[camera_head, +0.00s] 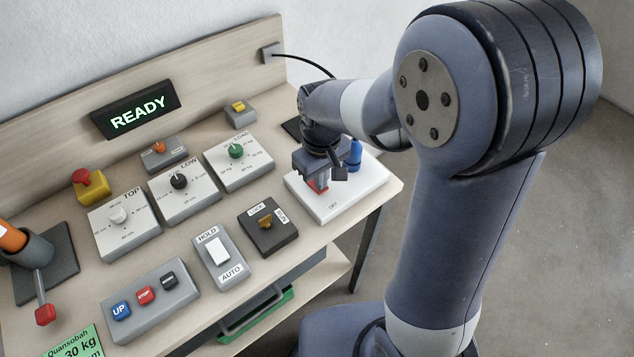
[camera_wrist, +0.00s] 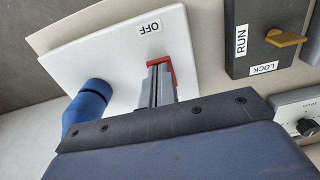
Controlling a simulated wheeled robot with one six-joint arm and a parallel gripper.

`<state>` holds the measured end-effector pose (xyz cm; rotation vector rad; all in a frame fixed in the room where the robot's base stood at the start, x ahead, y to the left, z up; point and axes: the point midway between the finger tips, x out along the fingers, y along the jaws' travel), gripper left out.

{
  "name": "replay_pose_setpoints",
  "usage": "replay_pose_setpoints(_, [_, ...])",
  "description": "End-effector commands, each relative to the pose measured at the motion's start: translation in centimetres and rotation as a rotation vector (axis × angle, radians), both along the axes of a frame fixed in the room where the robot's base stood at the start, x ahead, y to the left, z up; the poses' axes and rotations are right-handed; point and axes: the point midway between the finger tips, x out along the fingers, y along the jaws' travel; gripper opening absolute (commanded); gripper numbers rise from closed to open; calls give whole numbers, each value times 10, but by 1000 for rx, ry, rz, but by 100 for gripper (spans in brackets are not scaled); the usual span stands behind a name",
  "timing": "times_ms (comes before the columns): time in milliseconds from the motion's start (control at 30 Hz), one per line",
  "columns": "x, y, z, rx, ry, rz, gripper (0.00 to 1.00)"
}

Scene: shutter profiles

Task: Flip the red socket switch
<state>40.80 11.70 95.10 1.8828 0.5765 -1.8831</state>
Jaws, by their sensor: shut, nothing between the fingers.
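The red socket switch (camera_head: 317,186) sits on a white socket panel (camera_head: 350,201) at the right end of the bench. In the wrist view its red edge (camera_wrist: 163,60) shows right at my fingertips, next to the "OFF" label (camera_wrist: 149,28) on the white panel (camera_wrist: 108,50). My gripper (camera_head: 325,180) is shut and empty, pointing down over the switch. It also shows in the wrist view (camera_wrist: 160,72), with the fingers together and covering most of the switch. I cannot tell whether they touch it. The switch's tilt is hidden.
A blue plug (camera_head: 355,153) stands on the white panel beside my gripper, and it shows close by in the wrist view (camera_wrist: 88,105). A dark RUN/LOCK key box (camera_head: 267,229) lies left of the panel. A LOAD dial box (camera_head: 238,160) stands behind it.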

Motion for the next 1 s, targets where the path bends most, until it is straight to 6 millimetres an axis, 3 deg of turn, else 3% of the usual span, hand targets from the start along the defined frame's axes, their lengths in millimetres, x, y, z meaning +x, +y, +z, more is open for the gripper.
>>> replay_pose_setpoints(567, [0,0,-5,0,0,0,0])
replay_pose_setpoints(1000, [0,0,28,1,-1,0,0])
